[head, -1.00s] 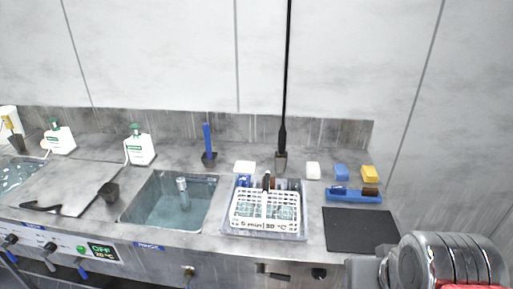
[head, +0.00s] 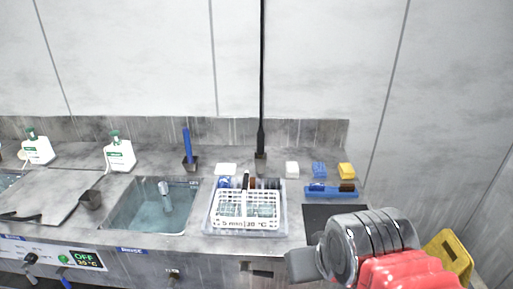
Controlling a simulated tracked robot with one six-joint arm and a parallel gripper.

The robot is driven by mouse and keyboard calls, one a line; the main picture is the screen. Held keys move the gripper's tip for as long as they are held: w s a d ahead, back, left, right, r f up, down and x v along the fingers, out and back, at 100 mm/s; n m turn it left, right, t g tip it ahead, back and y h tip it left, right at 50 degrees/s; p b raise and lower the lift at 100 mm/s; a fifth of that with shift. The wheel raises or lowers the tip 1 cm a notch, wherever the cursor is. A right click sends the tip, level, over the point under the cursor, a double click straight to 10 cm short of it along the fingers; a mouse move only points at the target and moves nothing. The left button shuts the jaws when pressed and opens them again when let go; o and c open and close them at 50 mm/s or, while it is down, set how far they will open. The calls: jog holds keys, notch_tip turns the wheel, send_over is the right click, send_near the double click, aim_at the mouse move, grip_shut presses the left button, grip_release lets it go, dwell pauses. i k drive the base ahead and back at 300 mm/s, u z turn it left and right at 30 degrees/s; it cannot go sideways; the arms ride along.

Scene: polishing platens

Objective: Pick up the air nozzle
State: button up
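A thin black line (head: 262,60) hangs down in front of the wall and ends in a thicker black piece (head: 261,140), which looks like the air nozzle. Its lower tip meets a small grey-brown holder (head: 260,164) at the back of the counter, behind the white basket. My arm's wrist, glass-like with dark rings, shows at the lower right. At its left end is a grey block that looks like my gripper (head: 300,265), near the counter's front edge and well apart from the nozzle. Its fingers cannot be made out.
A white basket (head: 247,222) stands in a clear tub on the counter. A water-filled sink (head: 140,212) is to its left. A blue brush tray (head: 322,190) and a dark mat (head: 320,212) are to the right. A blue-handled tool (head: 187,145) stands behind the sink.

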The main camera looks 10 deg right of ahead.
aim_at(261, 134)
jog(key=z, duration=0.05)
jog(key=i, duration=1)
jog(key=u, duration=0.05)
